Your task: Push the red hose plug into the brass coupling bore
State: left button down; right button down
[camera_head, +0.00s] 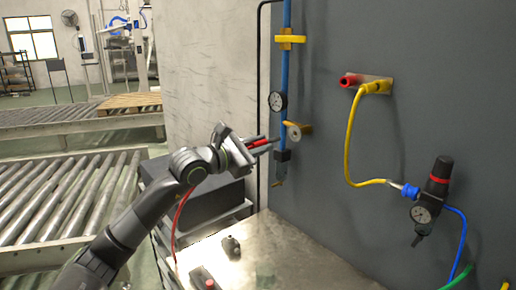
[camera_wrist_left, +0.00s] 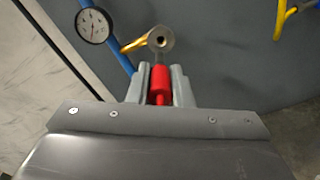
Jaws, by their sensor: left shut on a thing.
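My left gripper (camera_head: 262,143) is shut on the red hose plug (camera_head: 258,143), which lies between its two fingers. In the left wrist view the plug (camera_wrist_left: 160,86) sits between the fingertips (camera_wrist_left: 160,78) and points at the brass coupling (camera_wrist_left: 161,39). The coupling's round face and dark bore show just beyond the plug, with a small gap in that picture. In the head view the coupling (camera_head: 293,131) stands on a yellow bracket at the grey wall, right of the fingertips. A thin red hose (camera_head: 177,218) hangs below the left wrist. My right gripper is not in view.
A yellow hose (camera_head: 349,135) and a black regulator (camera_head: 436,185) are on the wall to the right. A metal tabletop (camera_head: 300,255) below holds small items.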

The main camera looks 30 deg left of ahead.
aim_at(276, 140)
pick_arm(q)
jog(key=shift+b+x, duration=0.55)
jog(key=shift+x, duration=2.25)
jog(key=shift+d, duration=0.1)
jog(key=shift+s+b, duration=0.1)
jog(key=shift+b, duration=0.65)
